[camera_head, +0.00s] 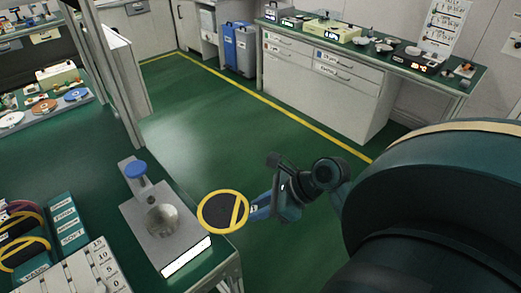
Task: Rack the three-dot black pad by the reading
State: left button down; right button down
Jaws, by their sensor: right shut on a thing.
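My right gripper (262,207) is shut on a round black pad (217,212) with a yellow rim and a yellow bar across it. It holds the pad by its right edge, beside the front right corner of the green bench. Dots on the pad are too small to tell. A grey gauge (138,222) with a blue knob and a round metal plate stands on the bench, left of the pad. Its display (186,257) is lit, but I cannot read it. A green rack (68,225) with white labels stands at the lower left, beside other yellow-rimmed black pads (22,252). My left gripper is out of view.
A light unit with numbered slots (88,272) stands at the bottom left, close to the rack. Coloured discs (44,107) lie on a far left shelf. The green floor (215,130) is open towards the white cabinet (325,85).

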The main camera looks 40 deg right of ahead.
notch_tip(320, 180, up, 6)
dwell(0.6)
jog(key=shift+r, duration=0.1)
